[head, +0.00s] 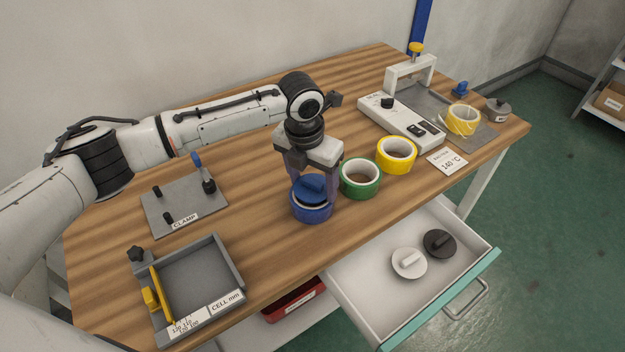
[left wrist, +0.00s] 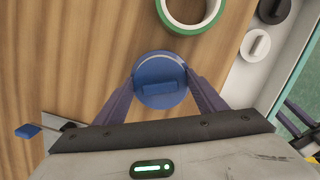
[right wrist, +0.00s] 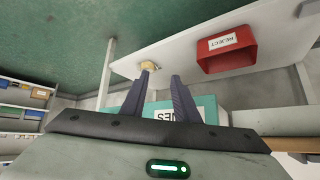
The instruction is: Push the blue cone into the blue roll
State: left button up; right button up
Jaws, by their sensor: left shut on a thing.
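The blue roll (head: 311,213) stands on the wooden table near its front edge. The blue cone (head: 311,186), a disc with a raised grip bar, is right above the roll's opening, its top standing higher than the roll's rim. I cannot tell how deep it sits. My left gripper (head: 313,190) points down with its fingers on both sides of the cone, shut on it. In the left wrist view the cone (left wrist: 160,84) lies between the fingertips and hides most of the roll. My right gripper (right wrist: 161,72) is open and empty, away from the table top.
The green roll (head: 360,178) stands close right of the blue roll, then a yellow roll (head: 397,155). An open drawer (head: 365,290) below holds a white and a black cone. A clamp plate (head: 183,207) and a grey tray (head: 238,262) lie left. A red bin (right wrist: 226,50) shows in the right wrist view.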

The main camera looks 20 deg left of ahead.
pick_arm(q)
jog(key=shift+s+f, duration=0.3)
jog(key=shift+f, duration=0.4)
jog(key=o, duration=1.1)
jog(key=shift+w+f, duration=0.1)
jog(key=shift+d, duration=0.1)
jog(key=shift+o, duration=1.2)
